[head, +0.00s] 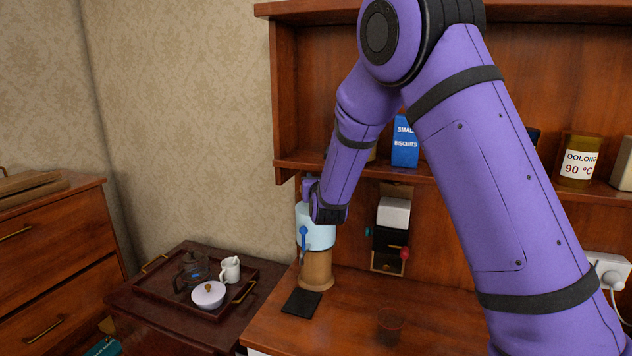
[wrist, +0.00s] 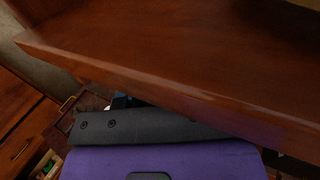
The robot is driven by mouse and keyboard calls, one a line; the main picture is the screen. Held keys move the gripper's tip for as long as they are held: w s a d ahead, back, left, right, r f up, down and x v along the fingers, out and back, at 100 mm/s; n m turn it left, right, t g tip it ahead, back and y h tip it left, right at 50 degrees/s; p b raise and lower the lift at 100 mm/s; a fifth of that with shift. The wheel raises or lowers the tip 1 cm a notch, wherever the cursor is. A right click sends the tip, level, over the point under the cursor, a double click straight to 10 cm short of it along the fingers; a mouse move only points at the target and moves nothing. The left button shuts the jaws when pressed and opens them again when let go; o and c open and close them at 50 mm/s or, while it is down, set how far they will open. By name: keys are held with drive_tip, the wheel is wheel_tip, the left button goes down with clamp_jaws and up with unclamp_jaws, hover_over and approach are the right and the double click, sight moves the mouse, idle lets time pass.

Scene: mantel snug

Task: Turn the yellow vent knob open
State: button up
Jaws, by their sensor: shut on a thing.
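No yellow vent knob shows in either view. A light-blue vessel (head: 315,236) with a blue lever (head: 303,240) stands on a round wooden base (head: 317,268) at the left end of the counter. My gripper (head: 311,188) is at the top of this vessel, partly behind my wrist. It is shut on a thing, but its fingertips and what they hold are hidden. The wrist view shows my purple hand and a dark grey piece low in the picture, close under a wooden board (wrist: 190,60).
The cabinet shelf (head: 460,180) is close by, with a blue biscuit box (head: 404,145) and an oolong jar (head: 578,160). A dispenser with a red knob (head: 404,253) is right of the vessel. A dark mat (head: 301,303) lies in front. A tray (head: 160,284) holds a teapot, a jug and a lidded bowl.

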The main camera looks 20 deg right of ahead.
drive_tip(key=shift+n+y, duration=0.3)
drive_tip(key=shift+y, duration=0.2)
drive_tip(key=o, duration=0.9)
drive_tip(key=shift+c, duration=0.2)
drive_tip(key=shift+s, duration=0.1)
drive_tip(key=s, duration=1)
drive_tip(key=shift+s+a, duration=0.3)
drive_tip(key=shift+a, duration=0.15)
